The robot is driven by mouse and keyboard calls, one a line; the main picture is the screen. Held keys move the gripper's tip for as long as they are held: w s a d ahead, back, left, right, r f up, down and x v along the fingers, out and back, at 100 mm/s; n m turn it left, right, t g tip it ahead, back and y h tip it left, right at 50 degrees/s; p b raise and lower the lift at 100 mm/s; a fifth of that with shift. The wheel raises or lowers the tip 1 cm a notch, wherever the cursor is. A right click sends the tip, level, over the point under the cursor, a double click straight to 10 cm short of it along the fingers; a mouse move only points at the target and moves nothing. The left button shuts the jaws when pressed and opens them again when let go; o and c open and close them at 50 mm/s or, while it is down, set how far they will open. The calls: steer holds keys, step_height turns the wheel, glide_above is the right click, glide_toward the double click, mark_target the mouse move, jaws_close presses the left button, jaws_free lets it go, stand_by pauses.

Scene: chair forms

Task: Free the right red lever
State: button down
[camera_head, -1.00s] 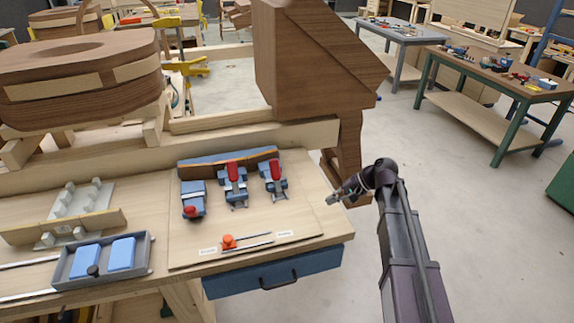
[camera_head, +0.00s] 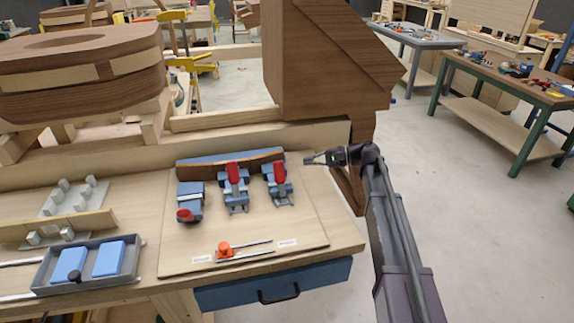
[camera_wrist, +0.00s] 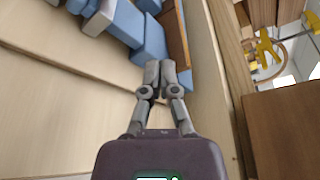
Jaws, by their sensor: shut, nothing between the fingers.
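The right red lever (camera_head: 280,172) stands on a blue and grey toggle clamp (camera_head: 277,190) on the wooden board. A second red lever (camera_head: 233,172) stands on the middle clamp, and a red knob (camera_head: 185,215) sits low on the left blue clamp. The clamps stand in front of a curved wood strip with blue backing (camera_head: 230,163). My gripper (camera_head: 308,161) is to the right of the right lever, apart from it, shut and empty. In the wrist view my shut gripper (camera_wrist: 161,75) points at blue clamp parts (camera_wrist: 125,22); no red shows there.
An orange piece with rods (camera_head: 225,249) lies at the board's front between two labels. A grey tray with blue blocks (camera_head: 88,262) is at the left. A large dark wood block (camera_head: 320,70) rises behind the bench, close to my arm. The board's right part is clear.

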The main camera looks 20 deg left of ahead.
mark_target(281, 165)
steer(key=shift+x, duration=0.8)
steer(key=b+x, duration=0.2)
steer(key=x, duration=0.6)
steer(key=shift+a+f, duration=0.2)
steer(key=shift+a, duration=0.05)
steer(key=shift+s+d+r+p, duration=0.7)
steer(key=shift+s+r+p, duration=0.15)
steer(key=shift+r, duration=0.05)
steer(key=shift+s+d+r+p, duration=0.35)
steer(key=shift+s+d+r, duration=0.05)
steer(key=shift+s, duration=0.1)
steer(key=shift+s+a, duration=0.15)
